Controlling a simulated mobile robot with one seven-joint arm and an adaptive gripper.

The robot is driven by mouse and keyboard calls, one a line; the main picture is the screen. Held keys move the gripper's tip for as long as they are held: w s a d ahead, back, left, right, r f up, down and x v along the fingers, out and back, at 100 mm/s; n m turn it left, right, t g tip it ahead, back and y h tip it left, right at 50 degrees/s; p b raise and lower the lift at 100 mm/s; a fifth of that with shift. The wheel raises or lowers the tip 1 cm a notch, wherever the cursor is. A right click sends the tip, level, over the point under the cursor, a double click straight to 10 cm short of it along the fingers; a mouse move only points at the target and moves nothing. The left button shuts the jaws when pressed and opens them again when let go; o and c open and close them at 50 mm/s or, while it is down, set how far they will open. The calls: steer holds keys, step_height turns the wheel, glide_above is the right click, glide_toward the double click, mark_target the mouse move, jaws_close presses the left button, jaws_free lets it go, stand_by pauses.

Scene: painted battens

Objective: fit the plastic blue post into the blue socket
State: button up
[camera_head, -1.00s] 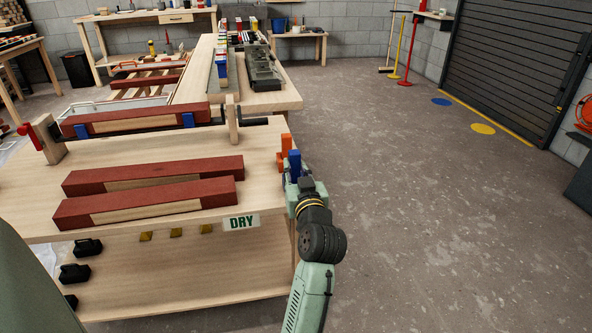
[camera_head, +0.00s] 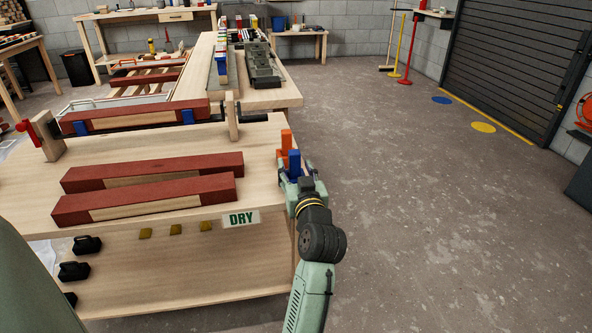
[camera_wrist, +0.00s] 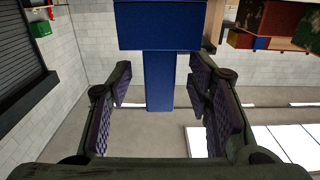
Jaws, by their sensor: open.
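The plastic blue post (camera_head: 293,162) stands at the right edge of the near bench, beside an orange piece. In the wrist view the blue post (camera_wrist: 160,85) has a broad block at the top of the picture and a narrower stem. My gripper (camera_head: 292,183) is at the bench's right edge, at the post. In the wrist view my gripper (camera_wrist: 165,100) is open, its pads on either side of the stem with gaps showing. A blue piece (camera_head: 221,64) sits on the far bench; I cannot tell whether it is the blue socket.
Red-painted battens (camera_head: 150,172) lie on the near bench (camera_head: 225,145). Another batten (camera_head: 135,115) is held in a clamp behind them. An orange piece (camera_head: 286,140) stands close behind the post. Open floor (camera_head: 420,200) lies to the right.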

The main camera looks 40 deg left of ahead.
steer(key=shift+d, duration=0.1)
steer(key=v, duration=1.2)
